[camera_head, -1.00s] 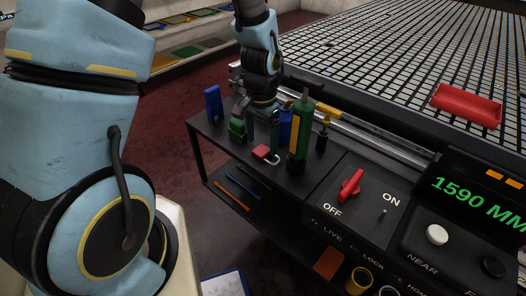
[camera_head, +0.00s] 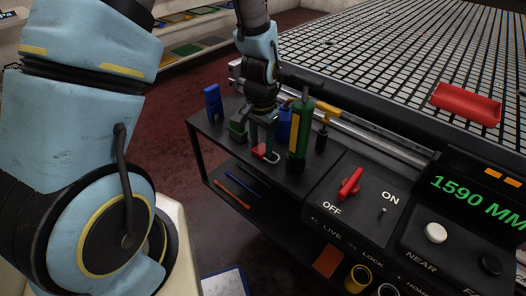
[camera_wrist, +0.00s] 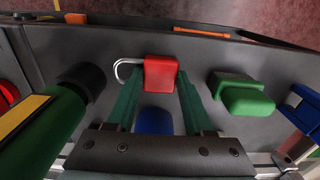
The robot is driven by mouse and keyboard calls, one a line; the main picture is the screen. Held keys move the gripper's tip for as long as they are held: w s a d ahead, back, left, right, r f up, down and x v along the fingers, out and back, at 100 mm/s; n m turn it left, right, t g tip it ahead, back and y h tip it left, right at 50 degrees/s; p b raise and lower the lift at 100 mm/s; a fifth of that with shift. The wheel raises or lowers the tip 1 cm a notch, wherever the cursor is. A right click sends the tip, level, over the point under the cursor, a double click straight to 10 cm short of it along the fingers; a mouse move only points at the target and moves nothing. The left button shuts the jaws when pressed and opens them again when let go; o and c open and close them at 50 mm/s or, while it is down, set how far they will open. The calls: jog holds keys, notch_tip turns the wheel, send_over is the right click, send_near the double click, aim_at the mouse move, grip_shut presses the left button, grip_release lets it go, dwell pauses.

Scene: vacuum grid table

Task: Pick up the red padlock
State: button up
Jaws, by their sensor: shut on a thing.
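The red padlock (camera_wrist: 160,72) with its silver shackle lies at the middle of the wrist view, between my gripper's dark green fingers. In the head view the red padlock (camera_head: 259,150) shows low on the dark shelf, partly hidden by a finger. My gripper (camera_head: 263,148) points down at the shelf, its fingers on either side of the padlock body. In the wrist view my gripper (camera_wrist: 160,88) is shut on the padlock. The shackle sticks out to the left there. I cannot tell whether the padlock is clear of the shelf.
A green and yellow tool (camera_head: 299,130) stands close right of my gripper. A green block (camera_head: 237,130) and a blue item (camera_head: 213,103) stand to the left, and a blue thing (camera_head: 284,122) behind. The switch panel (camera_head: 350,200) is further right. The shelf front is clear.

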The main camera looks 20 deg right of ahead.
grip_shut()
jog(key=shift+r, duration=0.15)
